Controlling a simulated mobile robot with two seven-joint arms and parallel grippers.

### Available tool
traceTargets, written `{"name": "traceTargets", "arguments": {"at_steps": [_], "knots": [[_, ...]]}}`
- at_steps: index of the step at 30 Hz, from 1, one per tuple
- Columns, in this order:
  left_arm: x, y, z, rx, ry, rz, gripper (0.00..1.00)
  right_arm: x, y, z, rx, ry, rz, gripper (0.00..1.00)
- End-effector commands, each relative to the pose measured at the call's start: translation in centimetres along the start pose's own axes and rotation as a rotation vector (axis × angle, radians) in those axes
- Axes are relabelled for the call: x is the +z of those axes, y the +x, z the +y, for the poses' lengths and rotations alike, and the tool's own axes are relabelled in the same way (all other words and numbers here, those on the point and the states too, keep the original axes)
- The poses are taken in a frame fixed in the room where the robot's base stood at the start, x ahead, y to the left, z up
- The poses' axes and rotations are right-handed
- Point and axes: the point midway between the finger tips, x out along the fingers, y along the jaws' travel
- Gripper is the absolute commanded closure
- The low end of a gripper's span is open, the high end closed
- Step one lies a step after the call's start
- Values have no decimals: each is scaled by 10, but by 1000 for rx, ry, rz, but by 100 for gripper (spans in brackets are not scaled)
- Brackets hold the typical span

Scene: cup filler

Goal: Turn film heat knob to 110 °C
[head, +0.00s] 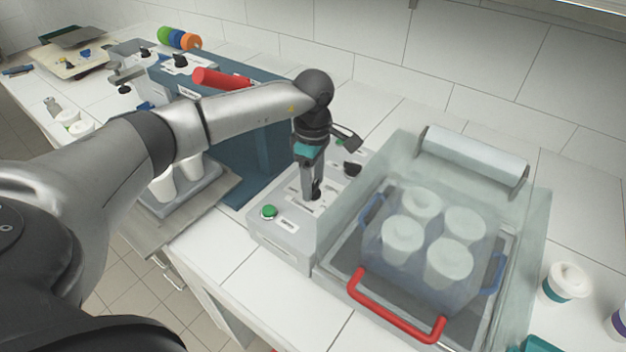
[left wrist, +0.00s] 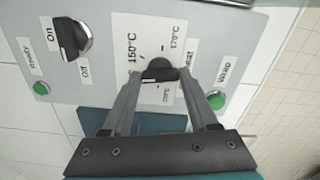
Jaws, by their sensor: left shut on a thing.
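The black film heat knob (left wrist: 160,70) sits on a white scale plate of the grey control panel (left wrist: 105,72). My left gripper (left wrist: 160,76) points down at the panel and is shut on the knob, one finger on each side. In the head view the gripper (head: 314,188) reaches the panel (head: 280,236) from above. In the left wrist view, 150°C and 170°C labels show on the plate; a lower label is too small and partly covered. The fingers hide part of the knob, and I cannot tell which mark it points to. My right gripper is not in view.
An On/Off switch (left wrist: 72,40), a Ready light (left wrist: 41,88) and a green Wrap button (left wrist: 216,101) flank the knob. A clear-covered wrapper with a red handle (head: 396,310) and several lidded cups stands right. A blue machine (head: 232,150) is left.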

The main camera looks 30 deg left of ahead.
Motion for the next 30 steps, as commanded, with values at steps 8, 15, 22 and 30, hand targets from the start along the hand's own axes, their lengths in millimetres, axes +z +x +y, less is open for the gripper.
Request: {"name": "traceTargets", "arguments": {"at_steps": [8, 15, 22, 30], "knots": [[0, -1, 0, 1, -266, 0, 96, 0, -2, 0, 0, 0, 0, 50], [0, -2, 1, 1, -494, 0, 96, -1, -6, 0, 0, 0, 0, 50], [0, -2, 0, 1, -712, 0, 96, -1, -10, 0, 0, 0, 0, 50], [0, -2, 0, 1, -966, 0, 96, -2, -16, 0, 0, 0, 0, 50]]}}
